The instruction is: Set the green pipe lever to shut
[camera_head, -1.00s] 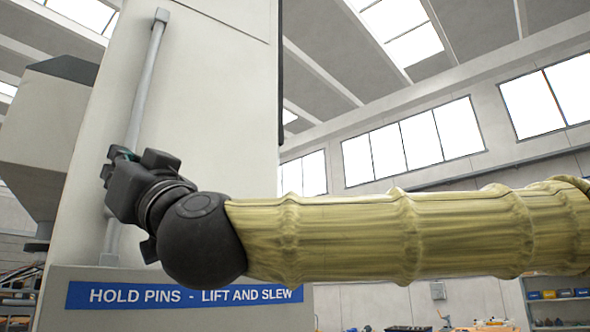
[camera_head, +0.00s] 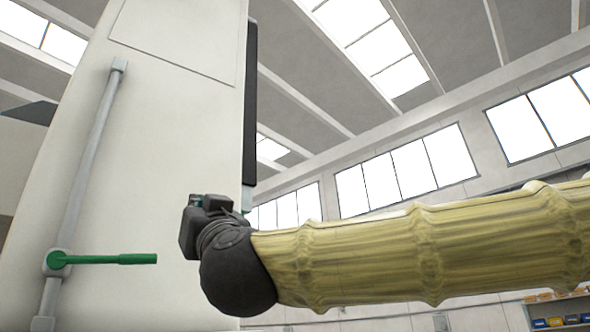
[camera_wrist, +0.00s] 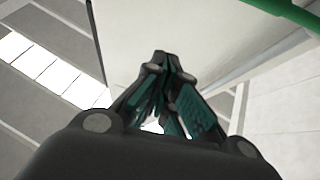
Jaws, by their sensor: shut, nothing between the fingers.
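The green pipe lever (camera_head: 108,259) is on a valve body on a slanting grey pipe (camera_head: 91,165) at the left of the head view. Its handle points right, nearly level and across the pipe. In the wrist view part of the green lever (camera_wrist: 285,10) crosses the top right corner. My gripper (camera_head: 208,201) is to the right of the lever's free end and a little higher in the picture, apart from it. In the wrist view its fingers (camera_wrist: 165,62) are together with nothing between them. My wrist hides part of the fingers in the head view.
The pipe runs along a large pale machine column (camera_head: 185,120) with a dark strip (camera_head: 250,100) on its right edge. Shelves with bins (camera_head: 560,310) stand far off at the lower right. Open air lies between my gripper and the lever.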

